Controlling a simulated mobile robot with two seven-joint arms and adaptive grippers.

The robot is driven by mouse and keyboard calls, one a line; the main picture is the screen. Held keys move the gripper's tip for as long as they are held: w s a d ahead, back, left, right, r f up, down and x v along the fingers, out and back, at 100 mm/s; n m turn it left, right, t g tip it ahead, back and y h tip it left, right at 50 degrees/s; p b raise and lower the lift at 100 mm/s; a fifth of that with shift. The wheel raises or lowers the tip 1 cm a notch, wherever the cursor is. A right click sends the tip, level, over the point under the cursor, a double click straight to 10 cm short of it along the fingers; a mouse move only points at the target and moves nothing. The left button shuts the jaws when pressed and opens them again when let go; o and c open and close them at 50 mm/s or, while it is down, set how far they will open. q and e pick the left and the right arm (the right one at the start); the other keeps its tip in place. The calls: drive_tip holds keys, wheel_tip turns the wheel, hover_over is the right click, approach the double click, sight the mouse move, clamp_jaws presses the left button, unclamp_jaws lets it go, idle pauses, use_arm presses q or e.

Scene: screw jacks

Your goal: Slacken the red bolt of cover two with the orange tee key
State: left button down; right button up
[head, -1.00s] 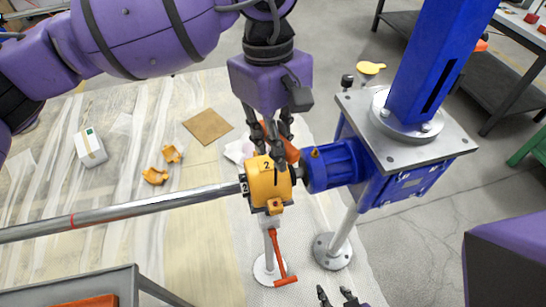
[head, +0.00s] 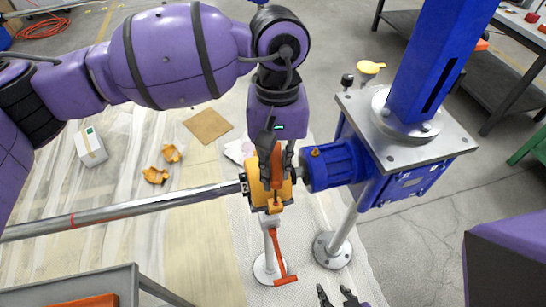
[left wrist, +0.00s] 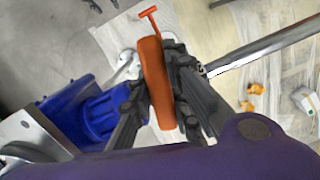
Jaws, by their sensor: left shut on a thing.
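The yellow cover marked two (head: 256,192) sits on the shaft line beside the blue motor. My left gripper (head: 276,166) is above the cover, its fingers closed around a thick orange bar (head: 277,160), which looks like the handle of the orange tee key. In the left wrist view the bar (left wrist: 155,80) lies between the dark fingers (left wrist: 158,98). The key's lower end is hidden, so I cannot tell whether it touches a bolt. No red bolt can be made out. My right gripper (head: 338,297) is at the bottom edge, fingers apart and empty.
A blue motor (head: 335,166) and blue column (head: 432,60) stand right of the cover. A steel shaft (head: 130,211) runs left. A stand below has a red tee-shaped bar (head: 279,257). Orange pieces (head: 155,175) and a white box (head: 91,147) lie on the sheeted floor.

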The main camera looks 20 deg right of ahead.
use_arm(q)
drive_tip(key=shift+f, duration=0.45)
idle(0.4)
drive_tip(key=shift+n+h, duration=0.3)
drive_tip(key=shift+n, duration=2.5)
drive_tip(key=shift+r, duration=0.1)
drive_tip(key=shift+r, duration=0.45)
